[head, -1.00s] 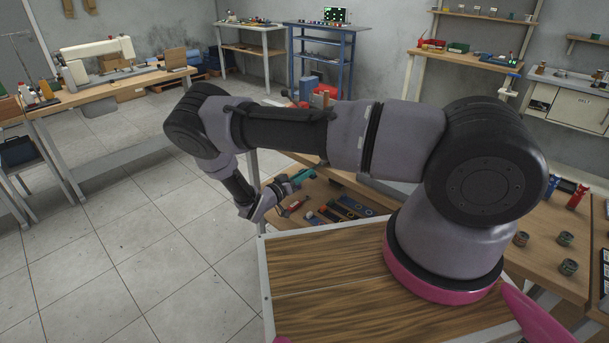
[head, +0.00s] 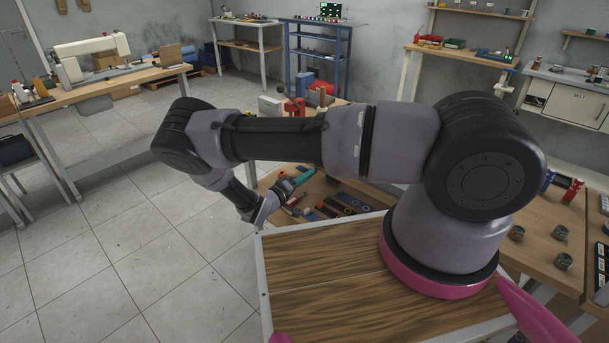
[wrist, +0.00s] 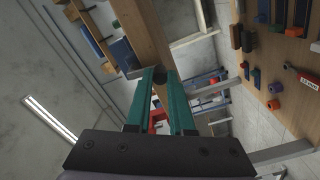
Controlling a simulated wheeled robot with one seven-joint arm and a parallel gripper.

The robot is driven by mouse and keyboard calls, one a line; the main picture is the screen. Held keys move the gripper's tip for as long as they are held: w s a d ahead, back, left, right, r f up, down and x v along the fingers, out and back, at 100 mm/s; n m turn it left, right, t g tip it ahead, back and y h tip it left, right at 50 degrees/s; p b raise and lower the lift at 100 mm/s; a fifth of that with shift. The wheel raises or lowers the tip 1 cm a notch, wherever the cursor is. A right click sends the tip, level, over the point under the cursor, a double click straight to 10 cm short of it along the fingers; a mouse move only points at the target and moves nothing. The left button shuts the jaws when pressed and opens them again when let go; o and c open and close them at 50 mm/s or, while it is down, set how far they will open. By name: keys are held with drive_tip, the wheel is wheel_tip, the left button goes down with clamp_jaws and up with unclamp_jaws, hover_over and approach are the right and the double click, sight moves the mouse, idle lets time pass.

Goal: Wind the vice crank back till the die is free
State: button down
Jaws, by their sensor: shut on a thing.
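My gripper (wrist: 160,76) has two teal fingers that reach forward in the wrist view. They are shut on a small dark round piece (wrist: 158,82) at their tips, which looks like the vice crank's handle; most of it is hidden. In the head view my gripper (head: 304,177) shows small at the bench's near side, below my forearm. A red body (head: 294,106), likely the vice, stands on the bench beyond my forearm, with a grey block (head: 270,105) beside it. My arm covers much of that area. I cannot make out the die.
A lower shelf (head: 285,205) under the bench holds several tools. A wooden beam or bench edge (wrist: 140,30) runs close to the fingertips in the wrist view. Open tiled floor (head: 130,240) lies to the left. A sewing machine table (head: 110,83) stands farther back.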

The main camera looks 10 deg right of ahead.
drive_tip(key=s+d+r+n, duration=0.1)
drive_tip(key=r+n, duration=0.2)
drive_tip(key=n, duration=1)
drive_tip(key=s+d+r+n, duration=0.1)
drive_tip(key=s+r+n, duration=0.1)
drive_tip(key=n, duration=1.1)
drive_tip(key=shift+s+d+r, duration=0.15)
drive_tip(key=shift+r, duration=0.75)
drive_tip(key=shift+n, duration=0.3)
drive_tip(key=c, duration=0.8)
unclamp_jaws()
